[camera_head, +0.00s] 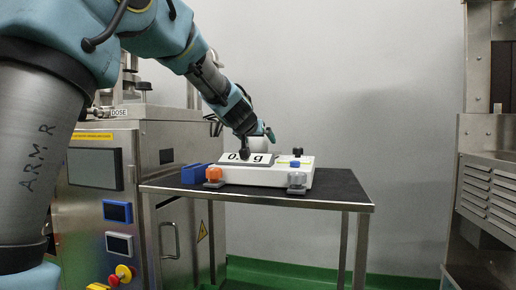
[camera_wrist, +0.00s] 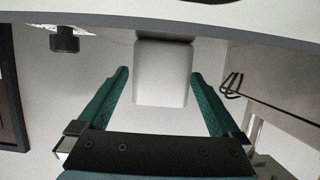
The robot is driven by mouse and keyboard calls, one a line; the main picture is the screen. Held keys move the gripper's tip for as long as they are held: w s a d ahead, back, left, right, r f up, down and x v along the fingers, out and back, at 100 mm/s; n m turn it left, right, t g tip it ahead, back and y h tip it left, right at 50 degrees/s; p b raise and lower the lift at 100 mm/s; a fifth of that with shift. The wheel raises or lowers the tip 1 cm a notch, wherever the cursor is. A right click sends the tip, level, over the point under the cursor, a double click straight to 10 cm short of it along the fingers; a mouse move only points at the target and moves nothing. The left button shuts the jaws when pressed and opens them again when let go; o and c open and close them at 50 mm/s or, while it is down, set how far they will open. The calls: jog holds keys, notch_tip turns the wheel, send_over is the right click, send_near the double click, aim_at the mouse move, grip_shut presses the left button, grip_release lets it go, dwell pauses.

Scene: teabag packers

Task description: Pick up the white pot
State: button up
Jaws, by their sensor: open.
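The white pot (camera_wrist: 162,72) is a plain white, rounded block shape in the wrist view, at the upper middle. In the head view only part of the white pot (camera_head: 259,143) shows, behind my gripper and above the scale. My gripper (camera_head: 256,146) is over the scale, its fingers pointing down toward the pot. In the wrist view my gripper (camera_wrist: 160,76) is open, with one teal finger on each side of the pot. A gap shows between the pot and each finger. The pot's underside is hidden in the head view.
A white scale (camera_head: 262,177) with a display stands on a dark-topped metal table (camera_head: 335,190). A blue block (camera_head: 194,174) and an orange knob (camera_head: 213,173) are at its left. A steel machine (camera_head: 175,140) stands left, another steel cabinet (camera_head: 485,140) right.

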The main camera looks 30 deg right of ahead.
jog(key=shift+c, duration=0.2)
jog(key=c, duration=1.3)
